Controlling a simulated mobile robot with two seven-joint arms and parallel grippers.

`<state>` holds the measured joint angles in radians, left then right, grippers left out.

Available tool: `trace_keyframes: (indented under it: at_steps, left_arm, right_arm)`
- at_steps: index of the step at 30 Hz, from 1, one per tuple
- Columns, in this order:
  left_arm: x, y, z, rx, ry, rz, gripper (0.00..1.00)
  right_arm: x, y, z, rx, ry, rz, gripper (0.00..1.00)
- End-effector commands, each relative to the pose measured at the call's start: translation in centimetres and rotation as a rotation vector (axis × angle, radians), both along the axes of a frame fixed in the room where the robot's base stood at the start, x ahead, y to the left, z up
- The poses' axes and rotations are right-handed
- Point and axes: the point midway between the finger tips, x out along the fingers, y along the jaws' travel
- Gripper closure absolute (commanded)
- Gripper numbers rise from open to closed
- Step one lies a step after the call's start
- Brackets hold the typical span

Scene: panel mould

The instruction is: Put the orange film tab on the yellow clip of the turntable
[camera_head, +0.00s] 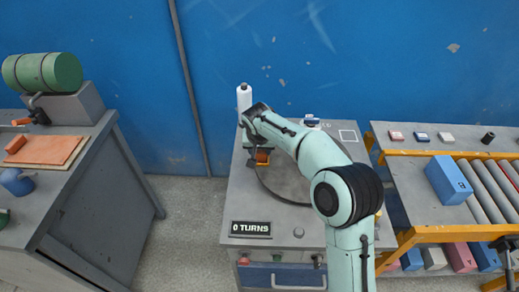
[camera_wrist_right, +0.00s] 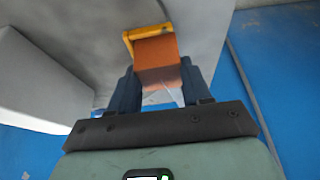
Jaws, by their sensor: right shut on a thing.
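My right gripper (camera_head: 258,151) is low over the left edge of the grey round turntable (camera_head: 285,184). The orange film tab (camera_head: 263,156) shows just beside its fingers. In the right wrist view my right gripper (camera_wrist_right: 158,84) is shut on the orange film tab (camera_wrist_right: 157,62), which stands out from between the fingers. The tab's far end meets the yellow clip (camera_wrist_right: 144,33), overlapping it in the picture; I cannot tell whether it is seated. My right arm hides much of the turntable. My left gripper is not in view.
A white bottle (camera_head: 244,98) stands behind the turntable. A sign (camera_head: 251,229) reads "0 TURNS". A roller conveyor (camera_head: 483,190) with a blue box (camera_head: 447,180) is at the right. A grey bench (camera_head: 80,200) with a green roll (camera_head: 42,72) is at the left.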

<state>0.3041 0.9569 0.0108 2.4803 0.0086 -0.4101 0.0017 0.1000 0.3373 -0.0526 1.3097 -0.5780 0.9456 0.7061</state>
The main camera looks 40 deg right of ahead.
Motion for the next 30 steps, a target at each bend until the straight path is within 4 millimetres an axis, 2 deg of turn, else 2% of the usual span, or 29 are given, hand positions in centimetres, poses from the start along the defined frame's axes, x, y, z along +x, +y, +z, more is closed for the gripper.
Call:
trace_keyframes:
  at_steps: [8, 9, 11, 12, 20, 23, 26, 30]
  left_arm:
    - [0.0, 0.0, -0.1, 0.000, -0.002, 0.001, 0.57]
    - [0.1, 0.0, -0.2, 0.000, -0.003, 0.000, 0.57]
    - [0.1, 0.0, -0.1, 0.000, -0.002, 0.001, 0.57]
    - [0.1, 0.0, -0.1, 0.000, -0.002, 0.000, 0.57]
    - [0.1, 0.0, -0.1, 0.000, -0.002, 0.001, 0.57]
    - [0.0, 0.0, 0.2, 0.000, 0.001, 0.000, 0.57]
    - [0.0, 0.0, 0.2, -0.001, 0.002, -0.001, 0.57]
    - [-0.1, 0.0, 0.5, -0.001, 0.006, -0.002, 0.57]
  right_arm:
    - [0.0, 0.0, -0.1, -0.001, -0.002, 0.000, 0.83]
    - [0.0, 0.0, -0.2, -0.001, -0.002, 0.000, 0.49]
    - [0.0, 0.0, -0.2, -0.001, -0.002, 0.000, 0.29]
    - [0.0, 0.0, -0.1, 0.000, -0.001, 0.000, 0.26]
    - [0.0, 0.0, -0.1, 0.000, -0.001, 0.000, 0.26]
    - [0.0, 0.1, 0.6, -0.001, -0.003, 0.001, 0.26]
    - [-0.3, 0.5, 1.9, -0.001, -0.006, 0.002, 0.26]
    - [-1.2, 1.2, 4.7, 0.000, -0.007, 0.003, 0.26]
